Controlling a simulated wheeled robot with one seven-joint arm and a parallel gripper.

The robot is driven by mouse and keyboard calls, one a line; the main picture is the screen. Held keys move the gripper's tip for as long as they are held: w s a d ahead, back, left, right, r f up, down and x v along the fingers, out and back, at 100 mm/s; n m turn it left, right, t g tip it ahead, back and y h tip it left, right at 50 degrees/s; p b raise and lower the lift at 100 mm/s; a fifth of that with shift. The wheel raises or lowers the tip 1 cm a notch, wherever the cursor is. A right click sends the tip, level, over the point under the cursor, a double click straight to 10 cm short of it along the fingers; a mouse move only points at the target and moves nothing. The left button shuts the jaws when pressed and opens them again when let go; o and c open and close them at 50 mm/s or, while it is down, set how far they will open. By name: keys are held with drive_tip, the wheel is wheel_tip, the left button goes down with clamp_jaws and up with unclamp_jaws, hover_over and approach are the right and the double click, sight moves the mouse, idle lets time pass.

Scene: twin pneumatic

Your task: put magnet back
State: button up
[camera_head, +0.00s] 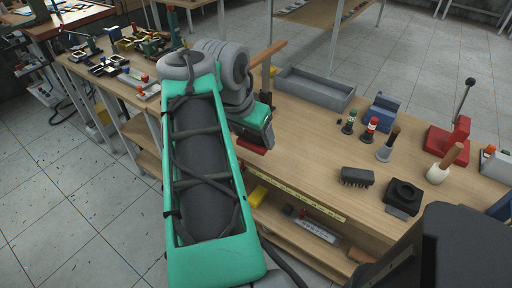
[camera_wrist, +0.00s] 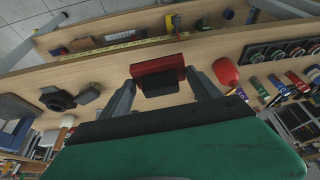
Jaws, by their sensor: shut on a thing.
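A red block with a black part, which I take to be the magnet (camera_wrist: 157,66), sits between the two fingers of my gripper (camera_wrist: 160,78) in the wrist view. The fingers are shut on its sides. In the head view my gripper (camera_head: 256,136) is at the front edge of the workbench (camera_head: 300,150), left of the middle. A red edge of the magnet (camera_head: 250,146) shows just under it. The arm hides part of the bench behind the gripper. I cannot tell the exact gap between the magnet and the bench top.
A grey tray (camera_head: 314,88) stands behind the gripper. Small red and green bottles, a blue block (camera_head: 382,108), a brush (camera_head: 356,176), a black square fixture (camera_head: 403,195) and a red vise-like tool (camera_head: 450,138) stand to the right. The bench front between gripper and brush is clear. A lower shelf (camera_head: 285,232) holds items.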

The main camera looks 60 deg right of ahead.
drive_tip(key=shift+s+d+f+m, duration=0.25)
drive_tip(key=shift+s+d+m, duration=0.25)
drive_tip(key=shift+d, duration=0.05)
drive_tip(key=w+d+f, duration=0.2)
drive_tip(key=d+f, duration=0.1)
drive_tip(key=w+d+f, duration=0.2)
drive_tip(key=d+f, duration=0.1)
drive_tip(key=d, duration=0.1)
drive_tip(key=w+d+f+b, duration=0.1)
drive_tip(key=d+f, duration=0.2)
drive_tip(key=d, duration=0.1)
drive_tip(key=shift+w+d+f, duration=0.15)
drive_tip(key=shift+w, duration=0.25)
drive_tip(key=shift+f, duration=1.5)
drive_tip(key=shift+f, duration=0.2)
drive_tip(key=o, duration=1.4)
drive_tip(key=shift+o, duration=0.2)
